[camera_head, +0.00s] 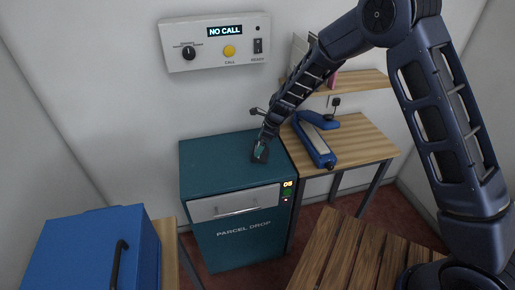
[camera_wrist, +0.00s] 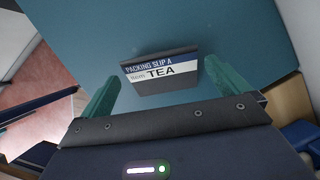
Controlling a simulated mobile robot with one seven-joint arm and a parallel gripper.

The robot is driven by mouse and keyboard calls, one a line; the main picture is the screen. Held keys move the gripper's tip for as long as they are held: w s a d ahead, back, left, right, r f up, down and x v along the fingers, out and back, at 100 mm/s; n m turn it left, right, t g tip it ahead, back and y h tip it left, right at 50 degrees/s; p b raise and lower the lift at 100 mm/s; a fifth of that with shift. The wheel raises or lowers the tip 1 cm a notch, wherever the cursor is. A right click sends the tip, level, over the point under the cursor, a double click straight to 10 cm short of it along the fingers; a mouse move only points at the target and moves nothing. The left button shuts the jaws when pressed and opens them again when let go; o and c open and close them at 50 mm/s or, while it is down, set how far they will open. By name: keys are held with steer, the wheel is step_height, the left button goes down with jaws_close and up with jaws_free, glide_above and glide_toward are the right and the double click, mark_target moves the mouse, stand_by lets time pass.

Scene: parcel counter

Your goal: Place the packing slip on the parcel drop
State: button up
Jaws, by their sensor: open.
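The packing slip (camera_wrist: 161,72), marked "PACKING SLIP A, Item TEA", is a small white and blue label on a dark piece. In the wrist view it shows between my fingertips against the teal top of the parcel drop. The parcel drop (camera_head: 215,155) is a teal cabinet with a grey drawer front in the head view. My gripper (camera_head: 261,150) is at the right part of its top. In the wrist view my gripper (camera_wrist: 160,86) is open, with its green fingers apart on either side of the slip. A gap shows between each finger and the slip.
A wooden side table (camera_head: 352,145) with a blue and grey device (camera_head: 315,145) stands right of the parcel drop. A blue box (camera_head: 85,250) is at the lower left. A wall panel (camera_head: 215,42) reads "NO CALL". The left part of the drop's top is clear.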

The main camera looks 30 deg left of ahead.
mark_target(267, 155)
steer(key=v, duration=0.8)
steer(key=w+d+r+n, duration=0.3)
steer(key=w+d+r, duration=0.1)
steer(key=d+r, duration=0.4)
steer(key=w+d+r+n, duration=0.3)
steer(key=d+r, duration=0.2)
steer(key=r, duration=0.4)
steer(key=w+d+r+n+t, duration=0.1)
steer(key=d+r, duration=0.3)
steer(key=d, duration=0.4)
steer(key=w+d+r+n+t, duration=0.15)
steer(key=d+r, duration=0.25)
steer(key=d, duration=0.5)
steer(key=s+d+r+n+t+h, duration=0.1)
steer(key=s+d+r, duration=0.15)
steer(key=d, duration=0.85)
steer(key=s+d+r+n+t, duration=0.1)
steer(key=s+d+r, duration=0.15)
steer(key=d, duration=0.85)
steer(key=s+d+f+n+t+h, duration=0.2)
steer(key=s+d+n+h, duration=0.1)
steer(key=s+d, duration=0.9)
steer(key=d, duration=0.2)
steer(key=shift+s+d+f, duration=0.25)
steer(key=shift+s+f, duration=0.1)
